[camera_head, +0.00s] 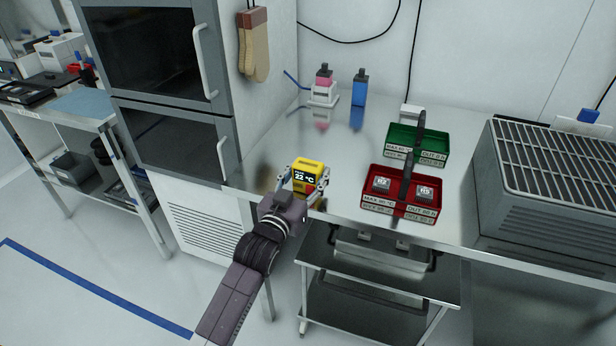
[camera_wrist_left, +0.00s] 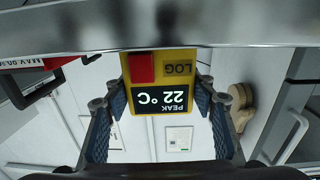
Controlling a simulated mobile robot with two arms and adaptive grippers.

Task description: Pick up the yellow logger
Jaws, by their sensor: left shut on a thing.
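The yellow logger (camera_head: 309,165) is a small box with a dark screen reading 22 °C and a red button, at the front edge of the steel counter in the head view. My left gripper (camera_head: 303,187) is shut on it, one finger on each side. In the left wrist view the logger (camera_wrist_left: 180,66) appears upside down between the two blue-padded fingers of the gripper (camera_wrist_left: 160,97), with LOG and PEAK lettering showing. I cannot tell whether its base touches the counter. My right gripper is not in view.
On the counter (camera_head: 268,152), a red divided tray (camera_head: 399,208) holding two small blocks stands right of the logger, with a green tray (camera_head: 436,160) behind it. A ribbed grey unit (camera_head: 545,225) is at right.

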